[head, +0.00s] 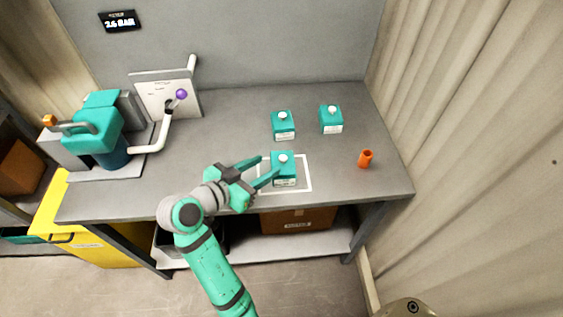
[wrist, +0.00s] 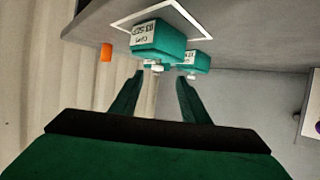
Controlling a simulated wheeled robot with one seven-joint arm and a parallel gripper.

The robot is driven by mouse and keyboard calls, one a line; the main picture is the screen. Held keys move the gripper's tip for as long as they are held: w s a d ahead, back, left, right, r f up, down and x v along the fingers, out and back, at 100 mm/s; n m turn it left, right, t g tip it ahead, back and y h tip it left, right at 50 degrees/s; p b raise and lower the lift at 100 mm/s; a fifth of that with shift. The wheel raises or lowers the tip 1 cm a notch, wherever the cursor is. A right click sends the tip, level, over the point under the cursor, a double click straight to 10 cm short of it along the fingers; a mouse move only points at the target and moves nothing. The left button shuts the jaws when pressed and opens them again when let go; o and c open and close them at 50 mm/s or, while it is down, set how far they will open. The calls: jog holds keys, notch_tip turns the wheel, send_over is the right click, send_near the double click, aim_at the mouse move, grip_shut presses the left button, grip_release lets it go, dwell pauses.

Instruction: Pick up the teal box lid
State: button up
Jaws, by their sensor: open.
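A teal box (head: 284,179) with a pale label stands inside a white square outline on the grey bench. Its teal lid (head: 278,157) has a white knob (head: 283,158) on top. My gripper (head: 269,166) is open, its fingers pointing toward this box from the left. In the wrist view, which appears upside down, the labelled teal box (wrist: 157,42) and its white knob (wrist: 155,67) lie just beyond the open fingertips (wrist: 160,76). Nothing is held. I cannot tell whether a fingertip touches the box.
Two similar teal boxes (head: 283,130) (head: 331,124) stand farther back. An orange cylinder (head: 366,159) stands to the right. A teal machine (head: 98,130) and a white panel with a purple-knobbed lever (head: 181,94) occupy the left. Bench between lever and boxes is clear.

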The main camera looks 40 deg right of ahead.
aim_at(283, 157)
jog(key=shift+s+x, duration=0.1)
jog(key=shift+x, duration=1.6)
jog(key=shift+s+x, duration=0.15)
jog(key=shift+x, duration=1.55)
jog(key=shift+d+r, duration=0.1)
jog(key=shift+r, duration=0.1)
grip_shut()
